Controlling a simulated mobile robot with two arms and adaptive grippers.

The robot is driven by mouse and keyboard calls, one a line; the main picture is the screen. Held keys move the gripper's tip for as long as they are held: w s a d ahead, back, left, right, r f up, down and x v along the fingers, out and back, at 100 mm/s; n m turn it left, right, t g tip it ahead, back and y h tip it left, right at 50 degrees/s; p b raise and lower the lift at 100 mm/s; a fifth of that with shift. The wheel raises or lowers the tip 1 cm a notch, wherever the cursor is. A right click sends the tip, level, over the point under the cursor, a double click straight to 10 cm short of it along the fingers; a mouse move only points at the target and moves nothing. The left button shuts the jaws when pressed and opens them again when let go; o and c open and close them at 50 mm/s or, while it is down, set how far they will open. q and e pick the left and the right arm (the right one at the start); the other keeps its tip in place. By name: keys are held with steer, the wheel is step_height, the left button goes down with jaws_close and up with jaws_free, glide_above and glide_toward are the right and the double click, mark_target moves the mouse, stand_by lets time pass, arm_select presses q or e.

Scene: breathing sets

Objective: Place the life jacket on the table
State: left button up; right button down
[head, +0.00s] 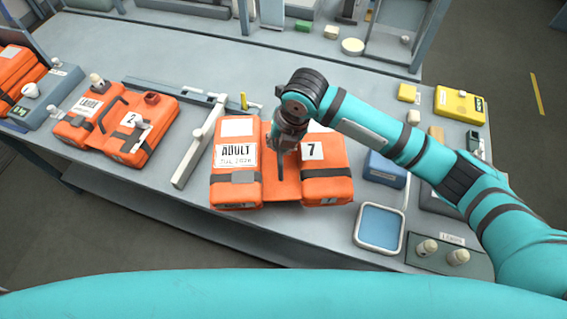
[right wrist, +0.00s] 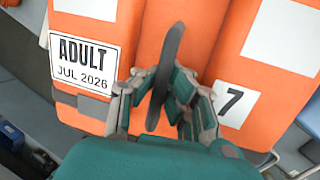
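The orange life jacket (head: 235,190) labelled "ADULT" and "7" is at the table's front edge, in the middle of the head view. I cannot tell whether its underside touches the table. It fills much of the right wrist view (right wrist: 200,40). My right gripper (head: 284,142) is over its middle. In the right wrist view, a dark upright strap (right wrist: 167,75) on the jacket stands between the fingers of the right gripper (right wrist: 160,92). The fingers are close to it, but whether they press on it is unclear. My left gripper is out of view.
The grey table (head: 215,70) holds another orange jacket (head: 75,125) marked "2" at left. A grey bracket-like rail (head: 195,150) lies left of the ADULT jacket. A blue tray (head: 380,228) and a bottle tray (head: 425,262) are at right. Shelving stands behind.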

step_height(320, 180, down, 6)
steer(key=shift+p, duration=0.75)
steer(key=shift+f, duration=0.2)
steer(key=shift+f, duration=0.15)
steer(key=c, duration=1.5)
jaws_free()
steer(key=shift+o, duration=0.4)
